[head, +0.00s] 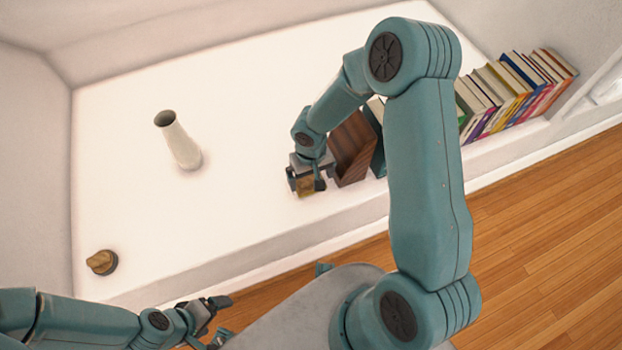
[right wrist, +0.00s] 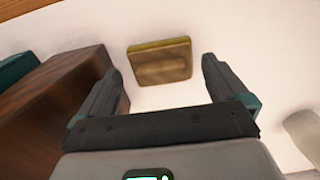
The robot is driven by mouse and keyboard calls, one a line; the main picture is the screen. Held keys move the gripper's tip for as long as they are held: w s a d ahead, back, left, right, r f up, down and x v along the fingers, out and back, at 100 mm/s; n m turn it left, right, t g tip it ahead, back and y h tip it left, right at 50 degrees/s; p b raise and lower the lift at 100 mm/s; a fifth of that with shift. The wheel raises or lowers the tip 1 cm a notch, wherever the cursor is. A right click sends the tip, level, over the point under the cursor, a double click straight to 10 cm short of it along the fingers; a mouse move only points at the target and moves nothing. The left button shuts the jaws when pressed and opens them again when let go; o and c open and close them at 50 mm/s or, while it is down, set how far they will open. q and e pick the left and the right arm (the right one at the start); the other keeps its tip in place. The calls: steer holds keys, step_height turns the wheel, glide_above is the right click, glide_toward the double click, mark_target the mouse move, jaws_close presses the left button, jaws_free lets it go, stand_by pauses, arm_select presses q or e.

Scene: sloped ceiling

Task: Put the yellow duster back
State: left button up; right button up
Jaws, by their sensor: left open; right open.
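The yellow duster (right wrist: 160,62) is a small block with a yellow edge and a brown wooden-looking face. In the right wrist view it lies between and slightly beyond the fingertips of my open right gripper (right wrist: 160,72), with a gap on each side. In the head view the duster (head: 306,187) shows partly behind my right gripper (head: 306,182), on the white ledge beside a brown wooden block. My left gripper (head: 222,318) is open and empty, low in the head view, in front of the ledge.
The brown wooden block (head: 352,150) stands close beside my right gripper, at the end of a row of books (head: 510,90). A pale vase (head: 180,145) and a brown knob-like object (head: 102,262) stand on the white ledge (head: 240,220). The ledge between them is clear.

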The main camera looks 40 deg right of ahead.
mark_target(311, 180)
step_height(311, 180, up, 8)
steer(key=p, duration=0.2)
steer(key=s+a+f+y, duration=0.4)
steer(key=s+a+f, duration=0.7)
steer(key=s+a, duration=0.3)
steer(key=shift+a+f+n, duration=0.3)
steer(key=shift+a+f, duration=0.05)
steer(key=shift+r, duration=0.15)
